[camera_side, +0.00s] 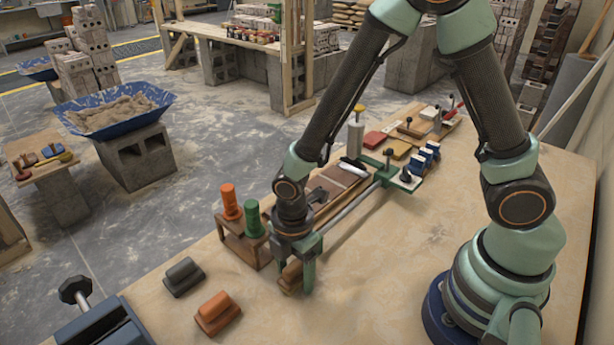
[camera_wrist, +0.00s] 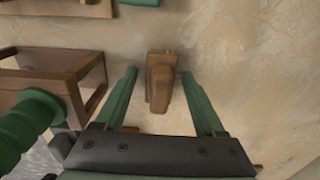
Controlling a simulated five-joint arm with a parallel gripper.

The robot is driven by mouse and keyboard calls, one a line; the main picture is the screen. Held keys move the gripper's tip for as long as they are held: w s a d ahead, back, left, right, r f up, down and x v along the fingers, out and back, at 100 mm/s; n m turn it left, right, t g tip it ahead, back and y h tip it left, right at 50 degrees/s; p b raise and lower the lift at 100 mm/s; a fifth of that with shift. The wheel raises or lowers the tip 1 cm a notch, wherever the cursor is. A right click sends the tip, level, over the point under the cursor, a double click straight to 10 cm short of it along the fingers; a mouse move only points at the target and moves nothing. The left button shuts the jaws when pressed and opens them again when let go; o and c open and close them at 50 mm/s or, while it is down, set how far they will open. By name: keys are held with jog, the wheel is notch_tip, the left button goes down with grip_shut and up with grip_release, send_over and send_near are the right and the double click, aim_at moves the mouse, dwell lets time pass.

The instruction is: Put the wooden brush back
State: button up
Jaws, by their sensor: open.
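A small brown wooden piece, which looks like the wooden brush (camera_wrist: 160,88), lies on the table between my gripper's fingers in the wrist view. In the side view, the brush (camera_side: 289,277) shows low under my gripper, partly hidden by a finger. My gripper (camera_side: 298,270) is lowered to the table with its fingers pointing down. In the wrist view, my gripper (camera_wrist: 158,73) is open, with a gap to the brush on both sides. A wooden rack (camera_side: 237,248) stands just left of it, holding an orange-handled and a green-handled piece. The rack (camera_wrist: 80,72) also shows in the wrist view.
A dark grey block (camera_side: 184,276) and an orange block (camera_side: 217,314) lie at the front left. A blue vise (camera_side: 105,325) sits at the near corner. A green-and-grey bar (camera_side: 348,208) and a row of tools run behind my gripper. The table's front middle is bare.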

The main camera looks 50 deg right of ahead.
aim_at(295, 262)
jog(key=shift+r, duration=0.1)
notch_tip(295, 262, up, 11)
jog(key=shift+r, duration=0.2)
jog(key=s+d+r+m+t, duration=0.1)
jog(key=d+r+m+t, duration=0.4)
jog(key=d+r+m, duration=0.8)
jog(key=shift+d+m+t, duration=0.3)
jog(key=shift+d+m, duration=0.2)
jog(key=shift+m, duration=2)
